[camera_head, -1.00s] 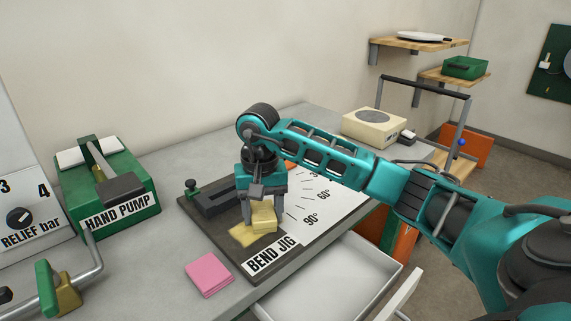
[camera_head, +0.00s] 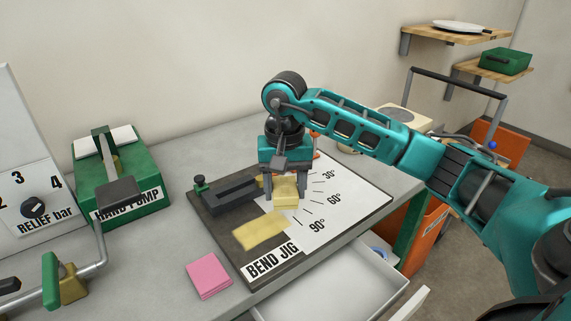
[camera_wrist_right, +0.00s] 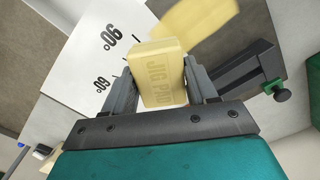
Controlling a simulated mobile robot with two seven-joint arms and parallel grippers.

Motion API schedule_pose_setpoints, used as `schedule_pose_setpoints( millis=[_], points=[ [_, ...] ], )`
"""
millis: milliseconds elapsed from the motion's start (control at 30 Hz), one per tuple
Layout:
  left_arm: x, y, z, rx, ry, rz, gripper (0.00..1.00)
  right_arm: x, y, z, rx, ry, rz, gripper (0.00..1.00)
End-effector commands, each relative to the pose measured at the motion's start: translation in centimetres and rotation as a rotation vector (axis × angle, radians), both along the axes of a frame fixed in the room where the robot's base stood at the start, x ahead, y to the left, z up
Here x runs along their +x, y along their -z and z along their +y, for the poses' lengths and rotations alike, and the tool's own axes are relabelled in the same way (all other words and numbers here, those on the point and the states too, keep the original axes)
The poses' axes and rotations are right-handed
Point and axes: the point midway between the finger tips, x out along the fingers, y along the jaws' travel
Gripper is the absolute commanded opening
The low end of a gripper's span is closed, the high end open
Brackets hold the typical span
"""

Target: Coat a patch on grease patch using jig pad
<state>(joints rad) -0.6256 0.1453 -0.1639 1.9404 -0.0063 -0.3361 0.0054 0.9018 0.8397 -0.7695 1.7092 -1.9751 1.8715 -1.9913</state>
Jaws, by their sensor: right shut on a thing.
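My right gripper (camera_head: 285,190) is shut on the jig pad (camera_head: 286,193), a pale yellow block. The words JIG PAD show on it in the right wrist view (camera_wrist_right: 163,75). The grease patch (camera_head: 260,231) is a flat, yellowish smear on the dark bend jig board (camera_head: 215,222). It also shows in the right wrist view (camera_wrist_right: 205,22). In the head view the pad is up and to the right of the patch, over the board near its white angle scale. Whether the pad touches the board is unclear. My left gripper is not in view.
A pink pad stack (camera_head: 209,276) lies on the bench in front of the board. A green hand pump (camera_head: 122,178) stands at the left. An open drawer (camera_head: 335,290) sticks out below the bench front. A dark bar block (camera_head: 232,195) sits on the board beside the patch.

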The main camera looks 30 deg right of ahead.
Motion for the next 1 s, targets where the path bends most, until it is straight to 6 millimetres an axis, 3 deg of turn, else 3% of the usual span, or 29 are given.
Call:
schedule_pose_setpoints(
  millis=[300,1000],
  points=[
    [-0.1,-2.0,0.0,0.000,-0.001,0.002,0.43,-0.4,-2.9,0.4,0.000,0.010,-0.001,0.33],
    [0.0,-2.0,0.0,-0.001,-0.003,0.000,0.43,-0.5,-3.0,0.6,0.001,0.009,0.000,0.33]
  ],
)
